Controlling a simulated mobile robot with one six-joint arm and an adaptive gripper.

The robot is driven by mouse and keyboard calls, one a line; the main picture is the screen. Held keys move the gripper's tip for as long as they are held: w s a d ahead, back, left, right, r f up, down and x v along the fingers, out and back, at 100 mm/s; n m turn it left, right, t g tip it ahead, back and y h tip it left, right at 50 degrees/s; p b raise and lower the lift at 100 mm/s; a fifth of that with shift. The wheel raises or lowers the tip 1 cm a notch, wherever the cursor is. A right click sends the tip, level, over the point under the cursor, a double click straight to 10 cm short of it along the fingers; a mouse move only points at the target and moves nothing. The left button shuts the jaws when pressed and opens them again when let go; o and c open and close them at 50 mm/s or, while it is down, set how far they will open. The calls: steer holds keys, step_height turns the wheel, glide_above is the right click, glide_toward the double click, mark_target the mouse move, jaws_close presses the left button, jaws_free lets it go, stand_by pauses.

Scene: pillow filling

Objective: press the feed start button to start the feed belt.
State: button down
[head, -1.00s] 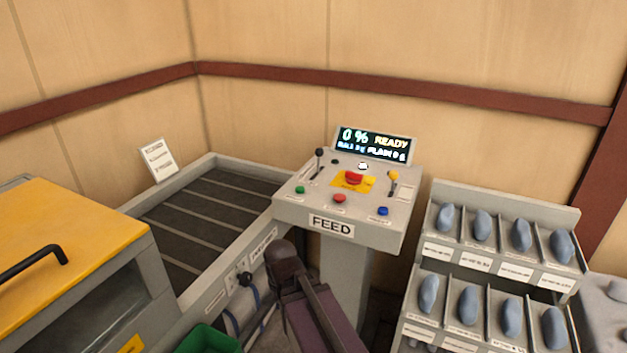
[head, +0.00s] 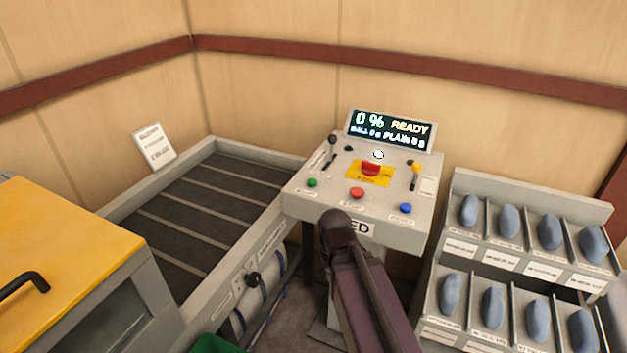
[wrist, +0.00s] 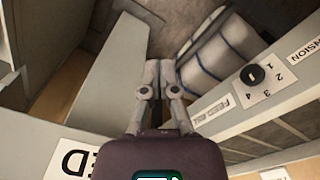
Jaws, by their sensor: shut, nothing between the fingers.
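The grey FEED console (head: 420,235) stands right of the belt. Its front row has a green button (head: 312,183), a red button (head: 357,193) and a blue button (head: 405,208). A red mushroom button (head: 370,169) sits on a yellow plate, with a white button (head: 378,155) behind it. Their small labels are unreadable. The display (head: 390,130) reads 0 % READY. My gripper (wrist: 160,68) is shut and empty in the wrist view, near the console's front, apart from the buttons. In the head view my arm hides part of the FEED sign, and the fingers cannot be made out.
The dark slatted belt (head: 190,210) lies left of the console inside a grey frame. Two sloped racks (head: 480,253) of blue-grey pieces stand at the right. A yellow-topped machine (head: 60,245) is at the left. A black knob (wrist: 255,74) is on the belt frame.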

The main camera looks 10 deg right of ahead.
steer(key=shift+w, duration=0.15)
step_height(320, 180, up, 22)
steer(key=m+t+y+p, duration=0.35)
steer(key=t+p, duration=0.45)
steer(key=p, duration=0.9)
glide_above(313, 182)
steer(key=shift+w+r+y, duration=0.15)
steer(key=shift+r+y, duration=0.05)
steer(key=shift+y, duration=0.25)
steer(key=shift+f, duration=0.1)
step_height(313, 182, down, 9)
steer(key=b, duration=0.9)
steer(key=shift+r, duration=0.2)
steer(key=shift+f+b, duration=0.9)
steer(key=shift+b, duration=0.05)
steer(key=shift+r, duration=0.1)
steer(key=shift+r+p, duration=0.85)
steer(key=shift+p, duration=0.1)
